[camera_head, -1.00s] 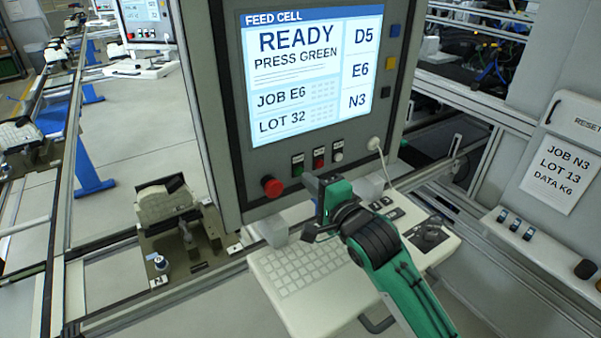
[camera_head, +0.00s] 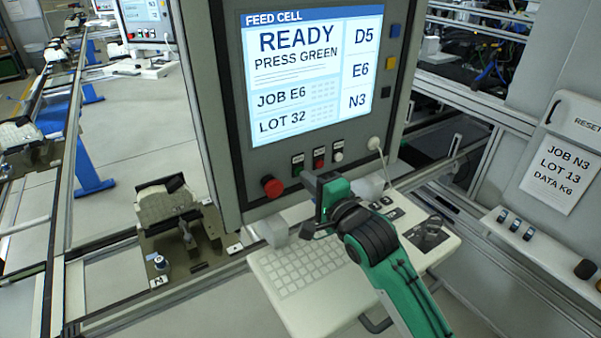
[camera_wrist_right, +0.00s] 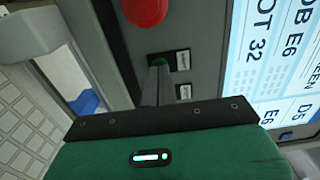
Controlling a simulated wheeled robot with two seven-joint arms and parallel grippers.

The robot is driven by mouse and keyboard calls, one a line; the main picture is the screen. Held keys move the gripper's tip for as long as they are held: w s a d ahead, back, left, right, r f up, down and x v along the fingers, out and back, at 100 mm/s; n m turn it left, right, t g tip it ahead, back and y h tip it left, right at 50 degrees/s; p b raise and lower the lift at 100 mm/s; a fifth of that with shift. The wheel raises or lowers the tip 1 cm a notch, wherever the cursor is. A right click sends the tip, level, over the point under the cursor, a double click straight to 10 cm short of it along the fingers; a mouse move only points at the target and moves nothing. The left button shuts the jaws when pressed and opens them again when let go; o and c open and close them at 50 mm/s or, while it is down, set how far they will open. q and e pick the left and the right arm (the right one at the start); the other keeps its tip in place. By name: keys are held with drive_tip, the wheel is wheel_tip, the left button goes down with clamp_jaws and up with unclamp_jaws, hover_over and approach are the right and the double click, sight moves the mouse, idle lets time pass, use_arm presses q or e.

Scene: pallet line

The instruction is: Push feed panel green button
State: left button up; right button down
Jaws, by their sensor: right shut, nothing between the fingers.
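The feed panel (camera_head: 228,110) is a grey box with a lit screen (camera_head: 310,75) reading "READY PRESS GREEN". Its small green button (camera_head: 298,170) is in the row under the screen, left of a red and a white button, and partly hidden by my gripper. In the right wrist view the green button (camera_wrist_right: 158,63) shows just beyond my fingertips. My right gripper (camera_head: 306,176) is shut and empty, its tips at the button. I cannot tell whether they touch it. My left gripper is not in view.
A large red knob (camera_head: 272,187) sits left of the button row, close to my fingers. A shelf with a keyboard (camera_head: 300,275) lies below the panel. A white cable (camera_head: 385,165) hangs at the right. A reset cabinet (camera_head: 575,140) stands far right.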

drive_tip(key=shift+w+a, duration=0.4)
drive_tip(key=shift+w, duration=0.2)
idle(0.4)
drive_tip(key=shift+s+d, duration=0.15)
drive_tip(key=v, duration=0.4)
drive_tip(key=shift+s+d, duration=0.15)
drive_tip(key=shift+s, duration=0.15)
idle(0.3)
drive_tip(key=shift+f, duration=0.1)
